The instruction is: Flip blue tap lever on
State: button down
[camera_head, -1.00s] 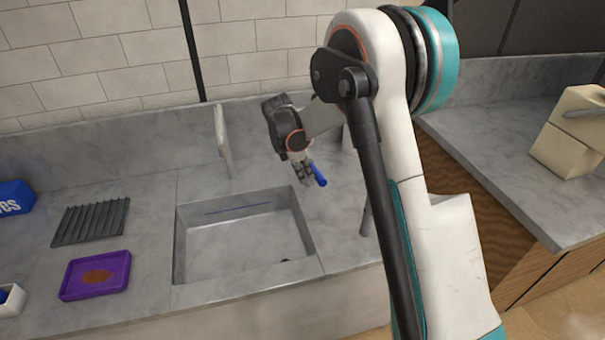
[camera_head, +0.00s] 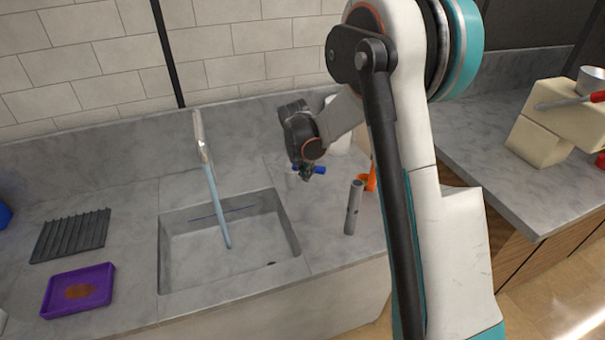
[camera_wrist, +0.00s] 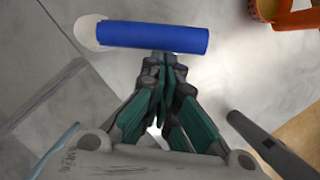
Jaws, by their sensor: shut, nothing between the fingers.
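The blue tap lever (camera_wrist: 155,37) lies across the top of the wrist view, with a pale round base at its left end. In the head view only parts of the lever (camera_head: 319,170) show beside my gripper (camera_head: 306,173). My gripper (camera_wrist: 163,62) is shut and empty, its fingertips at the near side of the lever's middle; I cannot tell if they touch.
A grey upright cylinder (camera_head: 353,207) stands right of the sink, near my arm. An orange object (camera_head: 368,182) is behind it. A purple tray (camera_head: 78,289) and a dark ribbed rack (camera_head: 71,235) lie left of the sink. A cream block (camera_head: 541,150) sits on the right counter.

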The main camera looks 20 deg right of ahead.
jog(key=shift+w+d, duration=0.15)
jog(key=shift+d, duration=0.3)
dwell(0.5)
